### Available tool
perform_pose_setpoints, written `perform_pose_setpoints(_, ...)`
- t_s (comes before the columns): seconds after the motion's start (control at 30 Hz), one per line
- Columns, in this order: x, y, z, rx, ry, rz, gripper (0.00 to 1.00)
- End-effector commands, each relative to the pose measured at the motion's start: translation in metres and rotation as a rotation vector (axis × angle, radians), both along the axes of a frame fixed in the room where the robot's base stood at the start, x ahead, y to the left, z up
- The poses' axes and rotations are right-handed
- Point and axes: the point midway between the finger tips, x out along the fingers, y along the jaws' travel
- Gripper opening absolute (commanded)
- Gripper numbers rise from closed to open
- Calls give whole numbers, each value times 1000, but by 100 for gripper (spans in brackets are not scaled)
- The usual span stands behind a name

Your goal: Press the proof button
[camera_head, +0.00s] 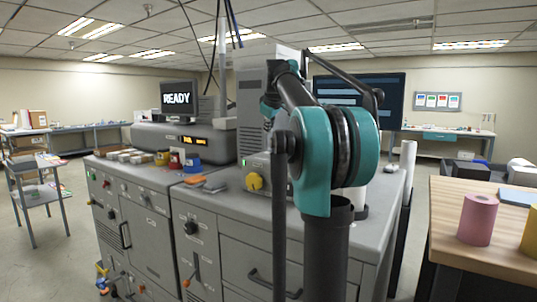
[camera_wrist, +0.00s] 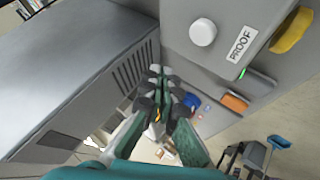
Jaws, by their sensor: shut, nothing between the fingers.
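A white round button (camera_wrist: 203,32) sits on a grey panel in the wrist view, beside a label reading PROOF (camera_wrist: 241,45). I take it as the proof button; I cannot make it out in the head view. My gripper (camera_wrist: 158,74) is shut and empty, with its teal and dark fingers together. In the wrist view its tips lie below and left of the button, apart from it in the picture. In the head view my arm hides the gripper.
A yellow knob (camera_head: 254,181) and a green light (camera_head: 243,162) sit on the grey machine (camera_head: 236,208). A vented grey housing (camera_wrist: 75,75) lies left of my fingers in the wrist view. A wooden table (camera_head: 450,220) with a pink roll (camera_head: 478,219) stands at right.

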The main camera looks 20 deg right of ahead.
Motion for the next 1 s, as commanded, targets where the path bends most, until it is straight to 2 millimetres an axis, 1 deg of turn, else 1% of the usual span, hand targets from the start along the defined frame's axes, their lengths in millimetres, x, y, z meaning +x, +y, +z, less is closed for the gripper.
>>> perform_pose_setpoints(0.03, 0, 0, -7, 0, 0, 0, 0)
perform_pose_setpoints(0.2, 0, 0, -30, 0, 0, 0, 0)
perform_pose_setpoints(0.4, 0, 0, -51, 0, 0, 0, 0)
perform_pose_setpoints(0.6, 0, 0, -60, 0, 0, 0, 0)
perform_pose_setpoints(1.0, 0, 0, -61, 0, 0, 0, 0)
